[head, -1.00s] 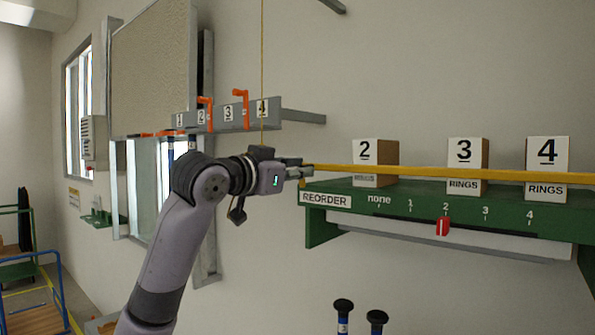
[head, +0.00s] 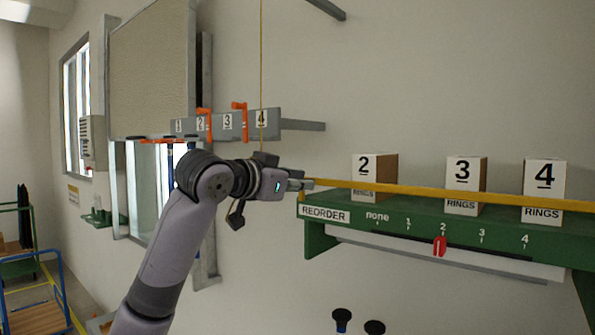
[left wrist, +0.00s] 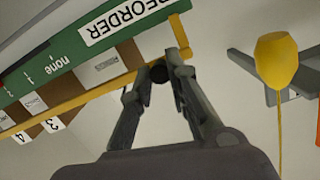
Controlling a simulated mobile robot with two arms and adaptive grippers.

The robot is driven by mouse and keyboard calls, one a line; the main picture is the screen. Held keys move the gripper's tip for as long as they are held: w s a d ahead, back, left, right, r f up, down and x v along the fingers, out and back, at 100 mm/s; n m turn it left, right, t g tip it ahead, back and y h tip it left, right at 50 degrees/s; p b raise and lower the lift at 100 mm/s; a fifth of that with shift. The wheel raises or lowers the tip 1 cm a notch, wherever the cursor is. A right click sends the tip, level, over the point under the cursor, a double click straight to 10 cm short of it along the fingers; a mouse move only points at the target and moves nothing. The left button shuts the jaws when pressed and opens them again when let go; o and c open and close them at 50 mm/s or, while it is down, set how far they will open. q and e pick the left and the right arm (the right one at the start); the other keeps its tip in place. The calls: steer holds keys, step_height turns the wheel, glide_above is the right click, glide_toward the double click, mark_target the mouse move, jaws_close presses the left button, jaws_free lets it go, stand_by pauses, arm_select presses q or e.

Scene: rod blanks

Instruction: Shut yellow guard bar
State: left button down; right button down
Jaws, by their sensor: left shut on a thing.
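The yellow guard bar (head: 420,190) runs across the front of the numbered boxes above the green shelf. It slopes slightly down to the right in the head view. My left gripper (head: 304,184) is shut at the bar's left end. In the left wrist view, the fingers (left wrist: 160,70) close on a dark knob beside the yellow bar (left wrist: 80,100), near its bent end. My right gripper is not in view.
The green shelf (head: 318,232) carries boxes 2 (head: 362,165), 3 (head: 461,172) and 4 (head: 543,176), with a red slider (head: 440,246) on its front. A grey rail (head: 240,123) with orange handles is behind my arm. A yellow pull (left wrist: 276,58) hangs near the gripper.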

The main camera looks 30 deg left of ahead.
arm_select(q)
steer(key=shift+r, duration=0.15)
steer(key=c, duration=1.5)
jaws_free()
steer(key=shift+c, duration=0.2)
steer(key=s+r, duration=0.1)
steer(key=s, duration=1)
steer(key=shift+s+a+r, duration=0.3)
steer(key=shift+s, duration=0.1)
